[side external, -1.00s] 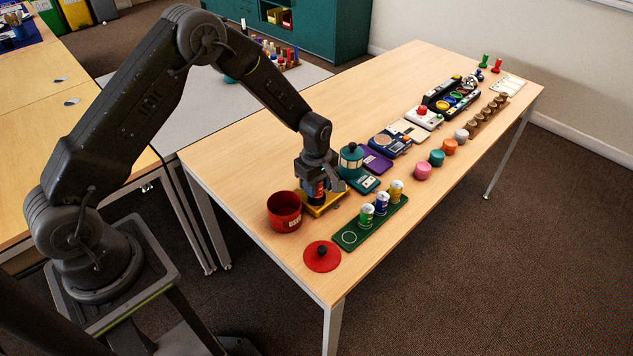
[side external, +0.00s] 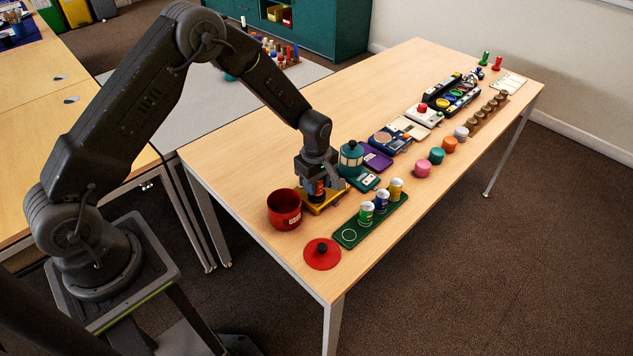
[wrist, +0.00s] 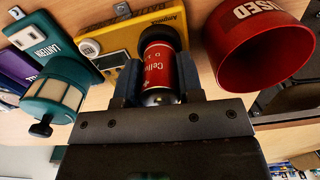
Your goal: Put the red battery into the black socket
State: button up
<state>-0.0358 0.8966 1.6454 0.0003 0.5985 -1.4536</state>
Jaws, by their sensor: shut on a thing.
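The red battery (wrist: 158,65) stands between the fingers of my gripper (wrist: 157,84), its silver end towards the wrist camera. The black socket (wrist: 160,36) is a dark round piece on the yellow meter unit (wrist: 110,48). The battery's far end is at the socket; I cannot tell how deep it sits, because the rim and fingers hide the contact. In the side view my gripper (side external: 318,184) is shut on the battery, low over the yellow unit (side external: 322,207).
A red "USED" pot (side external: 284,211) stands close left of the yellow unit, its red lid (side external: 322,254) in front. A green tray (side external: 352,236) with several small batteries lies to the right. A teal lantern (side external: 350,160) stands just behind right. The table's left back is clear.

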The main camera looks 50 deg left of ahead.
jog(key=shift+f, duration=0.1)
jog(key=shift+r, duration=0.2)
dwell(2.6)
jog(key=shift+r, duration=0.65)
jog(key=shift+f, duration=0.85)
dwell(0.6)
jog(key=o, duration=0.7)
jog(key=shift+r, duration=0.15)
jog(key=shift+r, duration=5.4)
